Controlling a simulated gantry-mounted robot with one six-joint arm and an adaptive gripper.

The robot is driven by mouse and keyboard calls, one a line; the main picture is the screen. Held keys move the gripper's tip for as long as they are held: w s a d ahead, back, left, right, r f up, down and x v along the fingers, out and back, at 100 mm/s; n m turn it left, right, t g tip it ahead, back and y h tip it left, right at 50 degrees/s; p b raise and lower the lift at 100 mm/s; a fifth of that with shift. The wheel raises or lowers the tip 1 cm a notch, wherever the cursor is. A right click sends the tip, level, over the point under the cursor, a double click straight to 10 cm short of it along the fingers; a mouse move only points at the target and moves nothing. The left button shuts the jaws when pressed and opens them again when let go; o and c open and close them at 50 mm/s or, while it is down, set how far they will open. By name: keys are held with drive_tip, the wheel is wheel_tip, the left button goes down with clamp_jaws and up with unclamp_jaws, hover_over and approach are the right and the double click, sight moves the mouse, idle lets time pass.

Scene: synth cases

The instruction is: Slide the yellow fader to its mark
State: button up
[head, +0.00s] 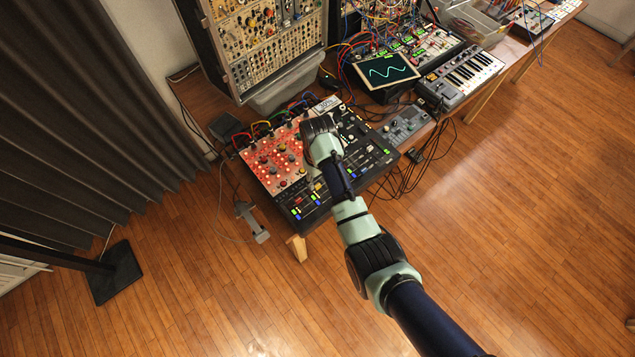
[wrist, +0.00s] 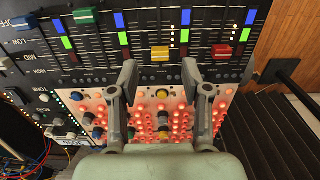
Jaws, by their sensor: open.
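The yellow fader cap (wrist: 160,53) sits in its slot on the black fader panel (wrist: 95,72) in the wrist view. My gripper (wrist: 159,75) is open, one finger on each side of the fader's column. The cap shows in the gap just beyond the fingertips, and I see no contact. A green square (wrist: 184,35) and a blue square (wrist: 185,17) lie to the right of the fader's track, farther up than the cap. Which one is its mark, I cannot tell. In the head view my arm hides the gripper above the mixer (head: 360,158).
A knob panel with red lights (wrist: 88,105) lies under my gripper. A small keyboard (head: 468,72) and a screen (head: 387,70) stand farther back.

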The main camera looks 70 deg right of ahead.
sight(318, 186)
wheel_tip(318, 186, down, 4)
drive_tip(key=shift+b, duration=0.35)
clamp_jaws()
